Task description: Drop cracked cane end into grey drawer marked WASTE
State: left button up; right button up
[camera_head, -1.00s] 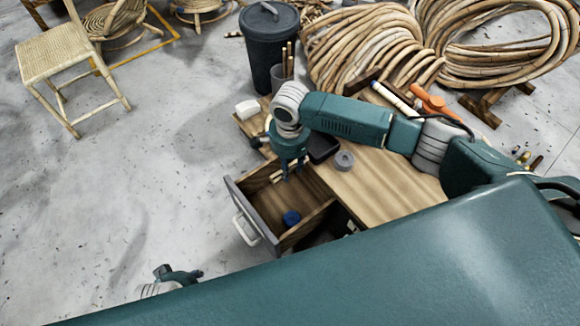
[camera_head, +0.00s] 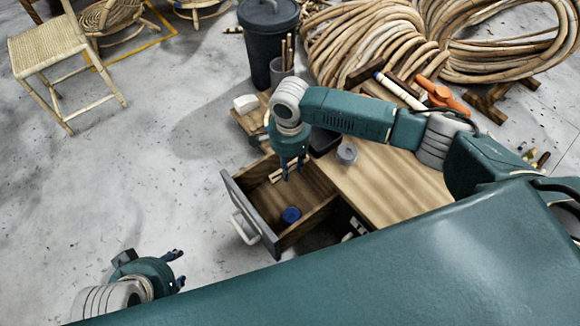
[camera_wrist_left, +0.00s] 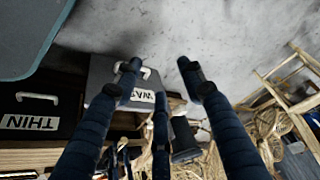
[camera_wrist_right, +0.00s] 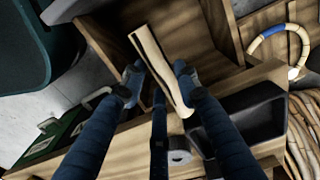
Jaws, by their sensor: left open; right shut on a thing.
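The grey-fronted drawer (camera_head: 252,215) stands pulled out from the wooden bench. Its front shows in the left wrist view (camera_wrist_left: 105,75) with a label partly hidden by a finger, reading "WA". My right gripper (camera_head: 292,172) points down over the open drawer. It is shut on a pale, short cane end (camera_wrist_right: 160,68), which shows between its fingertips in the right wrist view. I cannot tell how high the cane hangs above the drawer floor. My left gripper (camera_head: 178,267) is open and empty, well left of the drawer; its spread fingers show in the left wrist view (camera_wrist_left: 160,75).
A blue roll (camera_head: 291,216) lies in the drawer. A grey roll (camera_head: 347,153) and a black tray (camera_head: 324,141) are on the bench top. A dark bin (camera_head: 268,45) and coiled cane (camera_head: 365,45) stand behind. A drawer marked THIN (camera_wrist_left: 35,118) is shut.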

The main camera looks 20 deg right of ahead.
aim_at(290, 168)
jog(key=shift+f, duration=0.2)
jog(key=o, duration=1.1)
notch_tip(290, 168, up, 12)
